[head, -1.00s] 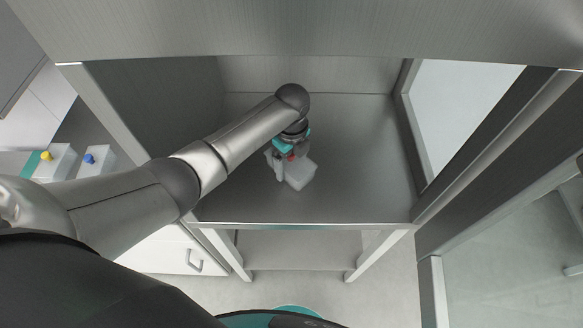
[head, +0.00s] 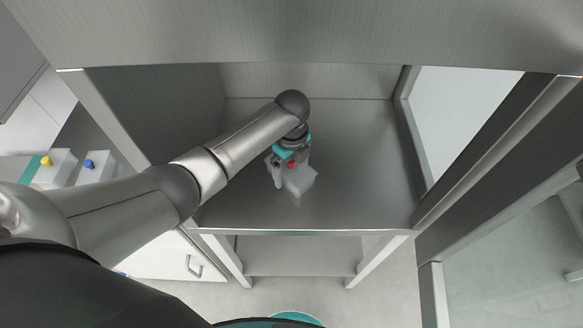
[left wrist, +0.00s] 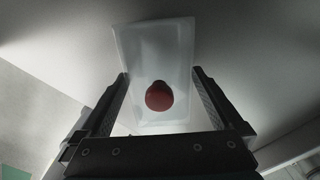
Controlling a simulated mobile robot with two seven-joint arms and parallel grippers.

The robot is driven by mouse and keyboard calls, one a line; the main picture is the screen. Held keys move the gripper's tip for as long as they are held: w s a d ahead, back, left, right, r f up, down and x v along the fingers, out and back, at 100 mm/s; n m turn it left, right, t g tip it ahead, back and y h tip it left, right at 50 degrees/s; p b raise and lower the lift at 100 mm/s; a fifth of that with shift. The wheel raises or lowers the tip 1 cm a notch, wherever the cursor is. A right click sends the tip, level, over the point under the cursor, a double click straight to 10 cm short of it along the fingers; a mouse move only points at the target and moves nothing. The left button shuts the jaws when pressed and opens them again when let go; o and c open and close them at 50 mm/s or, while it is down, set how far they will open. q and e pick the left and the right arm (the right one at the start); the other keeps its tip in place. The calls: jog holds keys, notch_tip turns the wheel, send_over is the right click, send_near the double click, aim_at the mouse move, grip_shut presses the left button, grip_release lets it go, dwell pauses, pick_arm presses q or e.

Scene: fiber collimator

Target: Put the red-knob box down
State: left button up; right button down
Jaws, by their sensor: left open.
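The red-knob box, a whitish box (head: 300,181) with a red knob (head: 291,164), rests on the grey metal shelf (head: 355,165) inside the cabinet in the head view. My left gripper (head: 288,175) is over the box, its fingers on either side of the knob end. In the left wrist view the pale box (left wrist: 158,55) and its round red knob (left wrist: 159,96) show between the two dark fingers (left wrist: 160,105), which stand apart with a gap to the knob. My right gripper is out of view.
The cabinet has a side wall on the left and a frame post on the right, with an overhead panel (head: 300,35). A yellow-knob box (head: 54,168) and a blue-knob box (head: 95,167) stand on the counter at left. The shelf right of my gripper is clear.

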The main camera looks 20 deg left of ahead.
pick_arm(q)
notch_tip(320, 180, up, 9)
jog(key=p, duration=0.8)
jog(key=shift+r, duration=1.35)
